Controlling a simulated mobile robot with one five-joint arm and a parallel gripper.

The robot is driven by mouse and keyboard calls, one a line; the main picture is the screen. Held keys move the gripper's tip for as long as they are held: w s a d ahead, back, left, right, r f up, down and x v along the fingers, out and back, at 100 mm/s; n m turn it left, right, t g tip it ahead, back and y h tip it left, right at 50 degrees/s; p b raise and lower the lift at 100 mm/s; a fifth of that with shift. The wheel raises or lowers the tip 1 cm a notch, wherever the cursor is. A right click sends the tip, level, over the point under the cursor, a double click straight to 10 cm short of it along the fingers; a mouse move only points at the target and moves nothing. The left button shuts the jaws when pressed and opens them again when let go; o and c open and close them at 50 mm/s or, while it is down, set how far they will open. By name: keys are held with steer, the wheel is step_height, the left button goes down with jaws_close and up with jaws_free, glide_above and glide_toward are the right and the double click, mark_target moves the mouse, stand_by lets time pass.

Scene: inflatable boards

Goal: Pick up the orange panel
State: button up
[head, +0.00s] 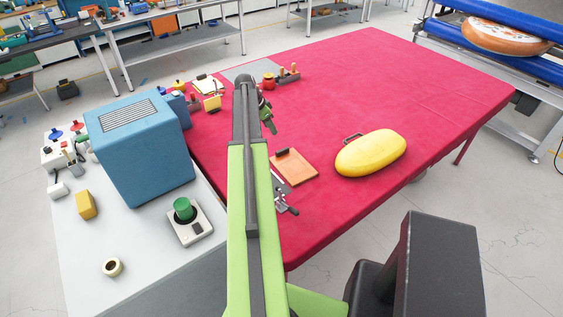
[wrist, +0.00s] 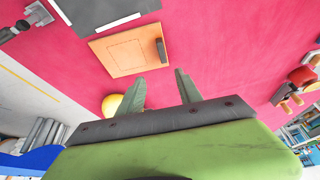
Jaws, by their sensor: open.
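The orange panel (head: 297,168) lies flat on the red-covered table (head: 400,75), just right of my arm in the head view. A dark block sits along one edge of it. In the wrist view the panel (wrist: 126,57) is at the upper middle, with its dark block at the right edge. My gripper (wrist: 160,86) shows in the wrist view with its two fingers spread and nothing between them. The panel appears beyond the fingertips, apart from them. In the head view my arm reaches over the table left of the panel.
A yellow oval inflatable (head: 371,153) with a handle lies right of the panel. A metal clamp-like tool (head: 284,206) lies near the panel's front side. A blue box (head: 140,147) and a green button (head: 184,209) stand on the left bench. The table's right side is clear.

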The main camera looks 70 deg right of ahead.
steer(key=b, duration=1.2)
glide_above(282, 150)
steer(key=w+a, duration=0.1)
steer(key=a, duration=0.1)
steer(key=f, duration=1.1)
steer(key=shift+w+f, duration=0.2)
steer(key=shift+f, duration=0.05)
steer(key=shift+s+d+f, duration=0.1)
steer(key=shift+d, duration=0.05)
steer(key=b+x, duration=0.4)
steer(key=x, duration=0.1)
steer(key=shift+f, duration=0.1)
steer(key=shift+d+r, duration=0.1)
steer(key=shift+r, duration=0.1)
steer(key=shift+c, duration=0.4)
jaws_close()
